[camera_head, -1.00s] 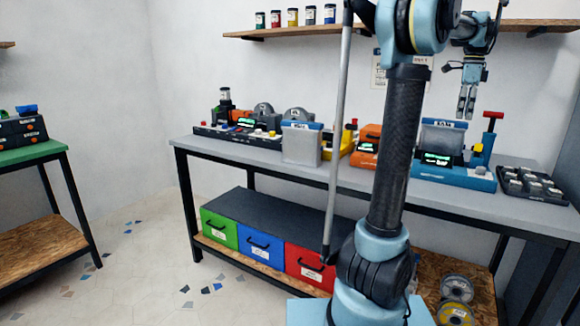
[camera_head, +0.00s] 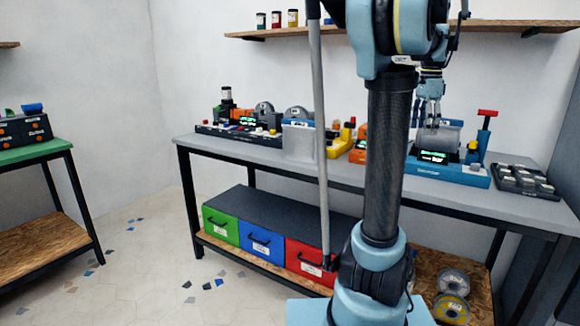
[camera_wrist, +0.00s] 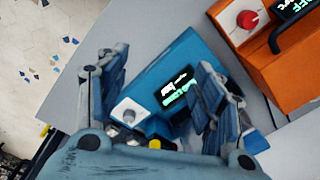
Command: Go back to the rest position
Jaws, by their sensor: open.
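My gripper (camera_head: 428,112) is in front of and above the blue machine (camera_head: 447,172) at the right of the bench, partly hidden behind my own arm in the head view. In the wrist view my gripper (camera_wrist: 155,95) has its two fingers apart, one at each side, with nothing held between them.
An orange machine (camera_wrist: 270,60) stands beside the blue one. A dark tray (camera_head: 524,182) lies at the bench's right end. A shelf (camera_head: 280,33) with small jars hangs above. Green, blue and red drawers (camera_head: 262,240) sit below. Open floor (camera_head: 150,270) lies left of the bench.

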